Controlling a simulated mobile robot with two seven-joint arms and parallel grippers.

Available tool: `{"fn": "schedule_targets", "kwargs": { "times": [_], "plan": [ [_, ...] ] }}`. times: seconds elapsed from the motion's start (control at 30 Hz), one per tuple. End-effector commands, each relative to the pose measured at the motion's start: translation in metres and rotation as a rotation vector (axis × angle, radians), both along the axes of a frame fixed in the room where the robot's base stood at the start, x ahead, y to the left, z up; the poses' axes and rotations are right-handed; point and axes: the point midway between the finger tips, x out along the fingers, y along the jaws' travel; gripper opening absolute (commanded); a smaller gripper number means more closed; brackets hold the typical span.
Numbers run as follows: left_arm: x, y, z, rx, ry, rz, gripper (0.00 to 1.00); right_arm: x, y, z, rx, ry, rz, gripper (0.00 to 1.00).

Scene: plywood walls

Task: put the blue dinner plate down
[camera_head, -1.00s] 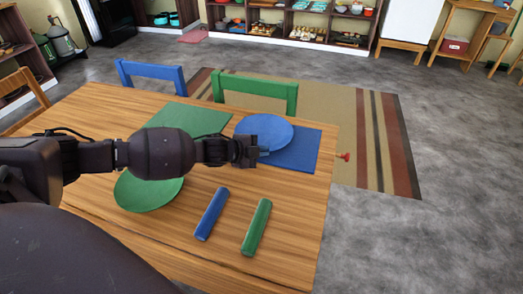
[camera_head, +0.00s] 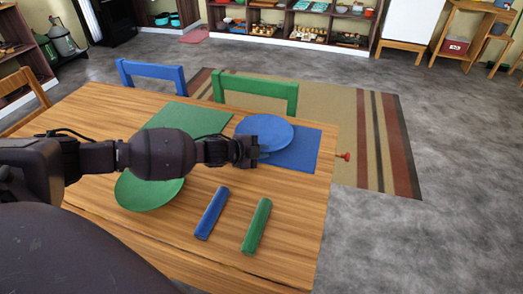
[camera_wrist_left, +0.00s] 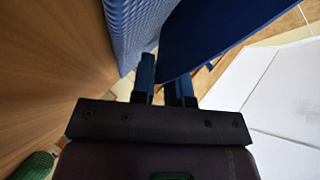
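The blue dinner plate (camera_head: 264,131) is over the blue placemat (camera_head: 297,150) at the table's far right corner and covers its left part. My left gripper (camera_head: 262,152) is at the plate's near edge. In the left wrist view the plate (camera_wrist_left: 215,32) runs in between the two fingers (camera_wrist_left: 163,80), which look closed on its rim. The placemat (camera_wrist_left: 130,28) is left of the plate there, with a narrow pale gap between them, so the plate seems slightly off the mat. My right gripper is not in view.
The wooden table (camera_head: 290,215) also holds a green plate (camera_head: 148,193), a green placemat (camera_head: 190,118), a blue bar (camera_head: 211,214) and a green bar (camera_head: 256,227). A blue chair (camera_head: 150,72) and a green chair (camera_head: 256,90) stand at the far edge.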

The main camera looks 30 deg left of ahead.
Motion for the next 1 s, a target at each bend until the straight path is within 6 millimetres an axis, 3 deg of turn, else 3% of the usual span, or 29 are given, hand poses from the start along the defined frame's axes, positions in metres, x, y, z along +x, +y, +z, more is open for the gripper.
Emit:
{"fn": "schedule_targets", "kwargs": {
  "times": [0.03, 0.5, 0.7, 1.0],
  "plan": [
    [-0.006, -0.002, -0.007, -0.012, 0.024, 0.002, 0.15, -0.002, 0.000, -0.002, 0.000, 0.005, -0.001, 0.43],
    [-0.063, 0.026, 0.039, -0.004, 0.008, 0.001, 0.15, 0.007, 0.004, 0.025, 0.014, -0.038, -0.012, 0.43],
    [-0.085, 0.036, 0.051, -0.004, 0.007, 0.000, 0.15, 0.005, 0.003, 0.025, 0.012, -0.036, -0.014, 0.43],
    [-0.100, 0.043, 0.058, -0.003, 0.007, 0.000, 0.15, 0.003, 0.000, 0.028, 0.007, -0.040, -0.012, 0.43]
  ]
}}
